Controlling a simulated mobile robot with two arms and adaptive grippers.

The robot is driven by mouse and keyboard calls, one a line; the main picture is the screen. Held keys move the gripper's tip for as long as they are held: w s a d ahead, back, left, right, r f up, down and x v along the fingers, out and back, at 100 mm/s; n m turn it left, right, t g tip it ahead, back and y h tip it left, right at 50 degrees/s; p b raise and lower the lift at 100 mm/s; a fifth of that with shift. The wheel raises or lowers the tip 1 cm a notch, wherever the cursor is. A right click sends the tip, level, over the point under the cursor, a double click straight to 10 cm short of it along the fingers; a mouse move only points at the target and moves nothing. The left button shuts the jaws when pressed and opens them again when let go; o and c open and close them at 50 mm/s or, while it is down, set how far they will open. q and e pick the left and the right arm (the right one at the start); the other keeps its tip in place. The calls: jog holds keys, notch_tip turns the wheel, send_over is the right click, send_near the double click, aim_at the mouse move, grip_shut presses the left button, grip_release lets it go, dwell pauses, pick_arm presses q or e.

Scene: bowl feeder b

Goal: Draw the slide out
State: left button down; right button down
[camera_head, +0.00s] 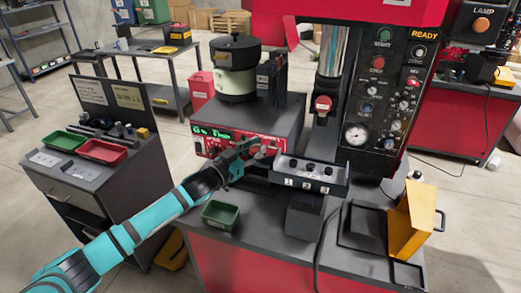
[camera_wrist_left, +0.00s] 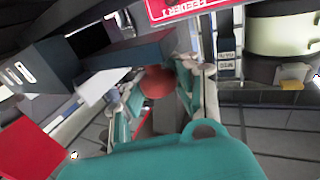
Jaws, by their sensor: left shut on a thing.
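My left gripper (camera_head: 258,150) reaches in from the left to the front right of the red feeder unit (camera_head: 205,143), beside its lit display. Its teal fingers show in the left wrist view (camera_wrist_left: 158,100), closed around a round red knob (camera_wrist_left: 157,82). I take this knob for the slide's handle; the slide's body is mostly hidden behind the gripper. A dark block with three sockets, marked 1, 2 and 3 (camera_head: 305,182), stands just right of the gripper. My right gripper is not in view.
A dark bin (camera_head: 304,217) is under the numbered block. The press column and control panel (camera_head: 380,110) stand at right, with a yellow bin (camera_head: 411,215). A pot-like bowl (camera_head: 236,65) tops the feeder.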

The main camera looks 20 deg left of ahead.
pick_arm(q)
jog(key=a+b, duration=0.2)
jog(key=a, duration=2.1)
jog(key=shift+w+a+f, duration=0.2)
jog(key=shift+w+f, duration=0.05)
jog(key=shift+f, duration=0.1)
jog(key=c, duration=1.4)
grip_release()
jog(key=shift+a, duration=0.15)
jog(key=o, duration=0.4)
jog(key=shift+s+a+r, duration=0.2)
jog(key=shift+s+a, duration=0.05)
jog(key=shift+s, duration=0.05)
jog(key=v, duration=1.2)
jog(key=shift+d, duration=0.1)
jog(key=shift+r, duration=0.1)
